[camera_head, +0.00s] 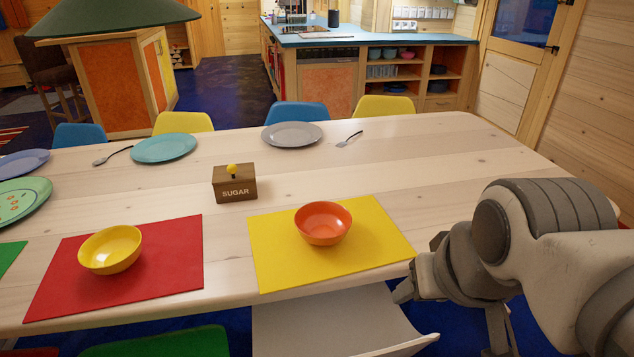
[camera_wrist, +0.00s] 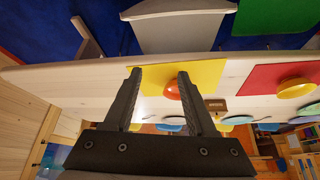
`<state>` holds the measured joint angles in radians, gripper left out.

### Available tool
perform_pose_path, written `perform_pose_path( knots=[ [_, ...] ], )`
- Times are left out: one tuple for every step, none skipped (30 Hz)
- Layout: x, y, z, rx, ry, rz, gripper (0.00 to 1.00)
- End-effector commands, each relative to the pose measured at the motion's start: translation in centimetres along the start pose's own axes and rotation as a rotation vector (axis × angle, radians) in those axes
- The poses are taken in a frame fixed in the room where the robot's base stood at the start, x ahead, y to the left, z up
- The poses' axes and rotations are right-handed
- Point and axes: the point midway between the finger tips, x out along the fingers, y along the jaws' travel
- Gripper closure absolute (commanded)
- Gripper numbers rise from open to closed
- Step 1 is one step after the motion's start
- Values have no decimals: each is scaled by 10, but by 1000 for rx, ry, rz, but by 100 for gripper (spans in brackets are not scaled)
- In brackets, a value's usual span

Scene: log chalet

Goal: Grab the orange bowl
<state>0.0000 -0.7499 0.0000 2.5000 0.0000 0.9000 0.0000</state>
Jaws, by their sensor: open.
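The orange bowl (camera_head: 323,223) stands upright on the yellow placemat (camera_head: 375,240) near the table's front edge. In the wrist view the orange bowl (camera_wrist: 172,90) shows between the fingers, close to the right-hand one, which partly covers it. My gripper (camera_wrist: 158,72) is open and empty. In the head view my gripper (camera_head: 405,290) hangs at the table's front edge, right of the yellow placemat and apart from the bowl. My arm covers part of the gripper there.
A yellow bowl (camera_head: 110,249) sits on a red placemat (camera_head: 180,265) to the left. A wooden sugar box (camera_head: 234,187) stands behind the placemats. Plates and forks lie along the far side. A white chair (camera_head: 335,322) is tucked at the front edge. The table's right part is clear.

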Motion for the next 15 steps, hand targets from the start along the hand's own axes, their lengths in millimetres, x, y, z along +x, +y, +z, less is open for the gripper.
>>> perform_pose_path(
  knots=[
    [10, 0, -2, -4, 7, 7, 44],
    [9, 0, -15, -11, 22, 17, 44],
    [13, -1, -27, -22, 40, 30, 44],
    [16, -1, -36, -30, 56, 38, 44],
    [20, -3, -46, -37, 73, 44, 44],
    [25, -5, -59, -51, 96, 52, 44],
    [30, -7, -69, -62, 114, 57, 44],
    [34, -9, -80, -72, 134, 60, 44],
    [42, -13, -94, -88, 160, 64, 44],
    [48, -14, -105, -97, 181, 69, 44],
    [55, -12, -116, -104, 200, 79, 44],
    [67, -6, -128, -112, 223, 96, 44],
    [76, -1, -137, -118, 241, 109, 44],
    [85, 4, -146, -125, 260, 118, 44],
    [97, 10, -157, -137, 285, 125, 44]
  ],
)
